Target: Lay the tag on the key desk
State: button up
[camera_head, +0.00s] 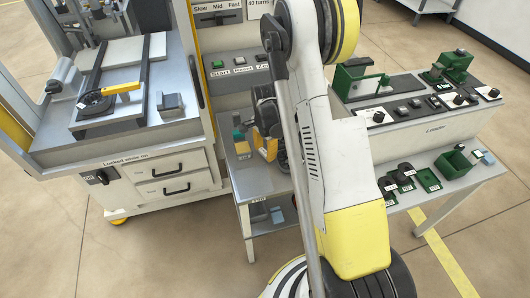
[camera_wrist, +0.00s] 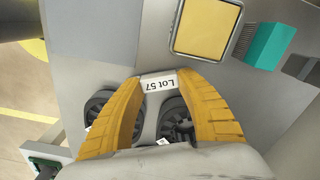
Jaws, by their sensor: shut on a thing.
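My gripper (camera_wrist: 160,77) shows in the wrist view with its two yellow ribbed fingers closed toward each other. A small white tag (camera_wrist: 158,85) reading "Lot 57" is held between the fingertips; its lettering is upside down in this view. A grey surface lies beneath it. In the head view my arm largely hides the gripper, and I cannot make out the tag.
In the wrist view a yellow pad (camera_wrist: 206,28) in a pale frame, a teal block (camera_wrist: 265,45) and dark round parts (camera_wrist: 179,122) lie near the fingers. A grey machine cabinet (camera_head: 150,178) stands left. A right-hand bench (camera_head: 430,128) holds green fixtures and trays.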

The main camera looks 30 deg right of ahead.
jog(key=shift+f, duration=0.1)
jog(key=o, duration=0.4)
jog(key=shift+f, duration=0.1)
jog(key=shift+o, duration=0.7)
